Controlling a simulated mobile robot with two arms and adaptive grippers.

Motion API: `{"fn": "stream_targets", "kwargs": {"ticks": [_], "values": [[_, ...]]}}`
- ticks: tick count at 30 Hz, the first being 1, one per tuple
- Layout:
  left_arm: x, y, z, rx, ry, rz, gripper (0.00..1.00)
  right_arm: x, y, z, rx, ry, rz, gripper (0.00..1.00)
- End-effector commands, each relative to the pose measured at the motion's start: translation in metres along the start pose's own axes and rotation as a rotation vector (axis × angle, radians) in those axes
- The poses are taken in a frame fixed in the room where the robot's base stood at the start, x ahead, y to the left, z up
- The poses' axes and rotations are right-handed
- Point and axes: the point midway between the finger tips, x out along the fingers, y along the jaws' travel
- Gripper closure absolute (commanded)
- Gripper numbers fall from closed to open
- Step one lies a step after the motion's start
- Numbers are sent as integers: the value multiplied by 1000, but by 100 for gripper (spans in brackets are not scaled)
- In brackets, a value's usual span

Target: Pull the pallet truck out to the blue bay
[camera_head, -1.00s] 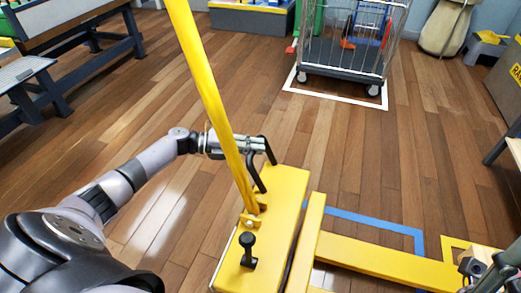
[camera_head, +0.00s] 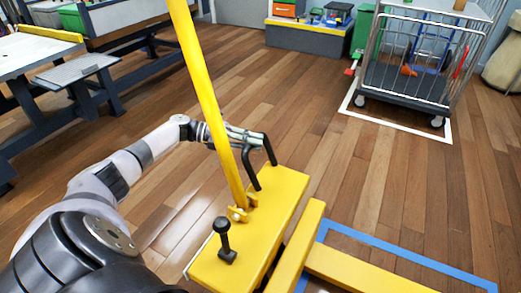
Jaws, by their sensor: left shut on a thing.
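The yellow pallet truck (camera_head: 285,192) stands low in front of me, with its long yellow pole (camera_head: 207,95) leaning up to the left. A black knob (camera_head: 223,238) stands on its body, and a black bar handle (camera_head: 270,152) rises from the body's far edge. My left gripper (camera_head: 256,140) reaches in behind the pole and is shut on the black bar handle. The blue bay's outline (camera_head: 405,249) lies on the floor at lower right, partly hidden by the truck's yellow fork (camera_head: 355,272). My right gripper is out of view.
A wire cage trolley (camera_head: 405,82) stands inside a white floor outline (camera_head: 395,125) at upper right. Workbenches (camera_head: 40,62) line the left, and a grey box with toolboxes (camera_head: 308,38) stands at the back. The wooden floor between is clear.

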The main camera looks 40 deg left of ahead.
Motion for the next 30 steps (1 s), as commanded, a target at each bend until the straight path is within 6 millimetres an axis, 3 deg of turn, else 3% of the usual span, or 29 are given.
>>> {"fn": "stream_targets", "kwargs": {"ticks": [12, 13, 21, 30], "values": [[-6, 2, 2, -2, -5, 7, 100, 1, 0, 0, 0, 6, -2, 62], [-6, 2, 3, -2, -5, 7, 81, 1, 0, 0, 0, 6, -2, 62], [-4, 1, 2, -1, -2, 4, 63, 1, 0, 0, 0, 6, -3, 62], [-4, 1, 1, 0, 0, 2, 62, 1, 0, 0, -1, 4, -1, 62]]}}
